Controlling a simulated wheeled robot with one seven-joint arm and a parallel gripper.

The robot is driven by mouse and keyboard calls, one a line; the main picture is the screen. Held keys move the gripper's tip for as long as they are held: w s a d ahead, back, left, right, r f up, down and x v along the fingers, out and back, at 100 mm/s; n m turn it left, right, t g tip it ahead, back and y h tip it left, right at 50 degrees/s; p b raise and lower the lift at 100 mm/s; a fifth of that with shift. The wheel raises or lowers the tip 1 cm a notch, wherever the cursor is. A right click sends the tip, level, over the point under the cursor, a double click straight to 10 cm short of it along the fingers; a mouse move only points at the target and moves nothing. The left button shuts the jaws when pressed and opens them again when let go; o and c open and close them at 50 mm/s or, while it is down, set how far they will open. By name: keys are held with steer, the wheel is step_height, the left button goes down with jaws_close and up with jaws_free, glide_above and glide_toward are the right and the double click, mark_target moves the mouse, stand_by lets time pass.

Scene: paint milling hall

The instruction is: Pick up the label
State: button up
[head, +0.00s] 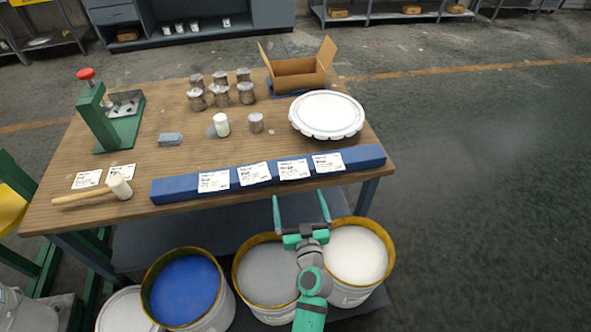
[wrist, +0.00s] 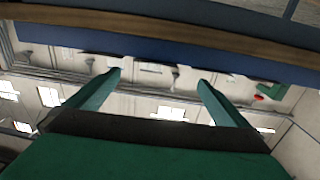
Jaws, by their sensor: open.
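Two loose white labels with dark print lie on the wooden table at the left: one at the left edge (head: 87,179), one beside it (head: 121,171), near the mallet head. Several more white labels, one of them rightmost (head: 328,162), are on the sloped face of a long blue bar (head: 225,178) along the front of the table. My gripper (head: 298,196) is open and empty, in front of the table edge below the bar's right half. In the wrist view my gripper (wrist: 160,78) also shows open, with nothing between the fingers; no label can be made out there.
A wooden mallet (head: 92,194) lies by the loose labels. A green press (head: 108,120), several metal cans, a cardboard box (head: 297,75) and a white lid (head: 327,113) stand farther back. Paint buckets, one with blue paint (head: 185,290), stand below the front edge.

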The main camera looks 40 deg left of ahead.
steer(key=x, duration=0.2)
glide_toward(293, 169)
steer(key=shift+x, duration=1.85)
steer(key=c, duration=1.1)
